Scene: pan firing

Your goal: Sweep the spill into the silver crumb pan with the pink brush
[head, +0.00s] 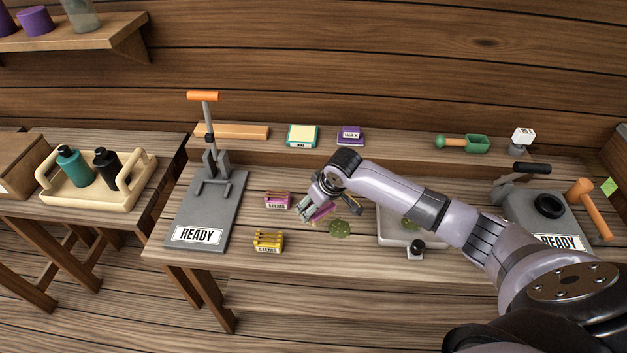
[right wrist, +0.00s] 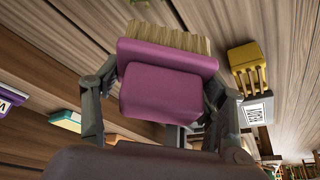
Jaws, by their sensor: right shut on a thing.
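My right gripper (head: 308,212) is shut on the pink brush (head: 322,213), low over the middle of the table. In the right wrist view the brush's pink block (right wrist: 165,80) sits between the two fingers, with its tan bristles (right wrist: 165,37) pointing away from the palm. A green patch of spill (head: 339,229) lies on the table just right of the brush. The silver crumb pan (head: 390,236) lies further right, partly hidden under my right arm. Some green (head: 410,223) shows at the pan beside the arm. My left gripper is out of view.
A grey press (head: 215,205) stands at the left and another grey device (head: 540,212) at the right. Small boxes (head: 302,136) line the back ledge.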

